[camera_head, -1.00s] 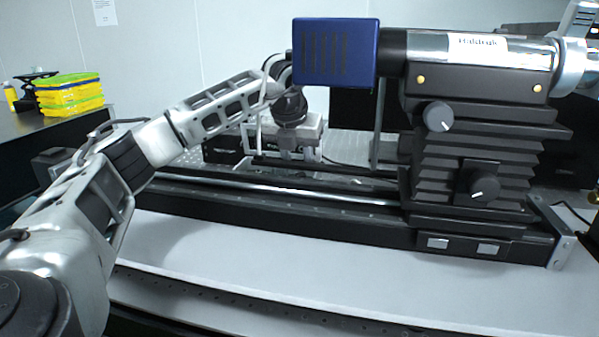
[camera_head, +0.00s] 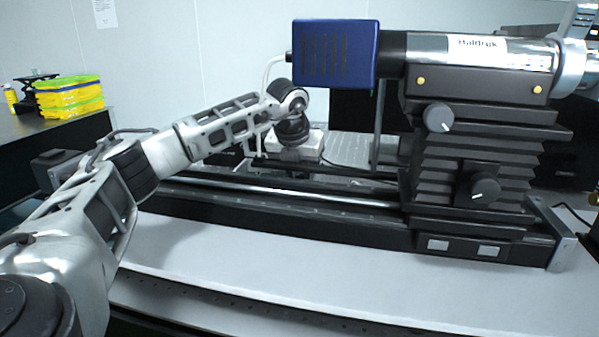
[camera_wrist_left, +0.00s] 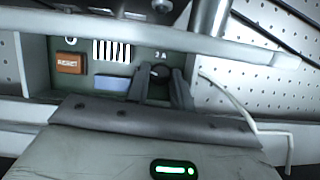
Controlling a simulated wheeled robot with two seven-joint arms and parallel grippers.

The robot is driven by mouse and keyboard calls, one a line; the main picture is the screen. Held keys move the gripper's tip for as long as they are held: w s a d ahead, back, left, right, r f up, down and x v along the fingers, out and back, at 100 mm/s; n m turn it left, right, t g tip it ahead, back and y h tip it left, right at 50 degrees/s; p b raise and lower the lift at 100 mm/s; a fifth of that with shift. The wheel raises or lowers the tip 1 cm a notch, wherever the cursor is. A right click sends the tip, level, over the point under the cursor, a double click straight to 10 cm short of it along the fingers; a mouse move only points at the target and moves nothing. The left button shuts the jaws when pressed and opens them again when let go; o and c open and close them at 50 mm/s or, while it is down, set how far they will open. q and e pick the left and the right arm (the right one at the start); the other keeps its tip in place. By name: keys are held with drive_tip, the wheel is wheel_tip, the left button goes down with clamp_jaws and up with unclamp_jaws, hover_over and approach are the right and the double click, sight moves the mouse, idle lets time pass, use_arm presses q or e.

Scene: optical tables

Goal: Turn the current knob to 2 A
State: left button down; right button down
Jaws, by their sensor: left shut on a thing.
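The current knob (camera_wrist_left: 159,71) is a small black round knob on the green-grey front panel of a unit, in the left wrist view. A small white marking above it seems to read "2 A"; the knob's pointer cannot be made out. My left gripper (camera_wrist_left: 160,84) is shut on the knob, one grey finger on each side. In the head view the pale unit (camera_head: 312,143) stands behind the long black rail, and my left wrist covers part of it. The fingers are hidden there. My right gripper is in neither view.
An orange reset button (camera_wrist_left: 70,63) and a blue-grey part (camera_wrist_left: 113,83) lie left of the knob. A blue box (camera_head: 335,53) overhangs near my wrist. The black rail (camera_head: 290,211) and a stepped stage with two knobs (camera_head: 470,150) stand in front and right.

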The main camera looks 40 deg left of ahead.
use_arm(q)
drive_tip(key=shift+r, duration=0.1)
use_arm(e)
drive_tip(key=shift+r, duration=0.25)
use_arm(q)
drive_tip(key=m+h+p, duration=0.1)
drive_tip(key=m+p, duration=0.1)
drive_tip(key=m, duration=0.1)
drive_tip(key=shift+a, duration=0.15)
drive_tip(key=shift+m+t+h+p, duration=0.3)
drive_tip(key=shift+m+p, duration=0.15)
drive_tip(key=shift+m, duration=0.15)
drive_tip(key=shift+m+p, duration=0.35)
drive_tip(key=shift+m, duration=0.25)
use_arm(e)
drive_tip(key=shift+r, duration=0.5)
use_arm(q)
drive_tip(key=shift+h, duration=0.3)
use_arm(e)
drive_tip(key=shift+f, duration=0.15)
use_arm(q)
drive_tip(key=c, duration=1.5)
unclamp_jaws()
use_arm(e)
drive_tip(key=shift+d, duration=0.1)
